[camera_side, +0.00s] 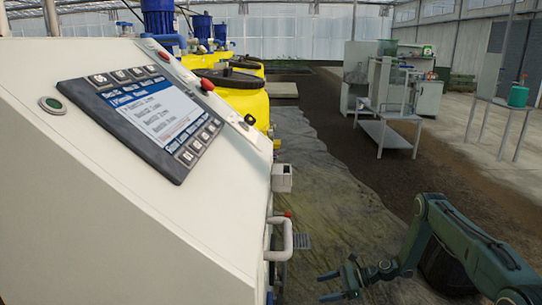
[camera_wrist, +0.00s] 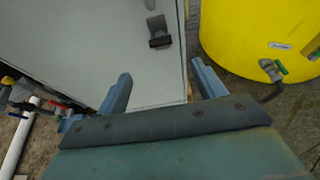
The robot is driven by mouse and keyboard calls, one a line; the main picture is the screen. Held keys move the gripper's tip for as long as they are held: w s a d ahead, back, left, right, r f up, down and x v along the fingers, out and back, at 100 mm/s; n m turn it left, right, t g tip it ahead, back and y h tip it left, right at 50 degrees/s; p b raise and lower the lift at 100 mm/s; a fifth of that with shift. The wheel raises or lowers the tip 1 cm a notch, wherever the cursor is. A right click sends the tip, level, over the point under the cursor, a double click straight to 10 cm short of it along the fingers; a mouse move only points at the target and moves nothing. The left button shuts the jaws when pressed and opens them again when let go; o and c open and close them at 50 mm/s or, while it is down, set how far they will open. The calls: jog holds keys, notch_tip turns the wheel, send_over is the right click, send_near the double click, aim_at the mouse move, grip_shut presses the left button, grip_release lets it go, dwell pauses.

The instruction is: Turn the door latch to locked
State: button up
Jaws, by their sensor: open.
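In the wrist view a light grey cabinet door (camera_wrist: 150,75) fills the upper middle. A small latch with a dark horizontal grip (camera_wrist: 160,42) and a grey plate above it sits on the door, near its right edge. Whether it is locked cannot be told. My gripper (camera_wrist: 161,70) is open and empty, its two blue-grey fingers apart below the latch in the picture, not touching it. In the side view my gripper (camera_side: 325,287) is low at the right of the white cabinet (camera_side: 130,215), clear of it. The door face is hidden there.
A pale bar handle (camera_side: 284,242) and a small box (camera_side: 282,178) stick out from the cabinet's side. A yellow tank (camera_wrist: 250,35) with a green-handled valve (camera_wrist: 272,70) stands at right in the wrist view. Pipes (camera_wrist: 20,140) lie at left. Open floor surrounds my arm.

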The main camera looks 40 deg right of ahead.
aim_at(280, 299)
jog(key=shift+x, duration=6.85)
jog(key=shift+c, duration=0.2)
jog(key=c, duration=1)
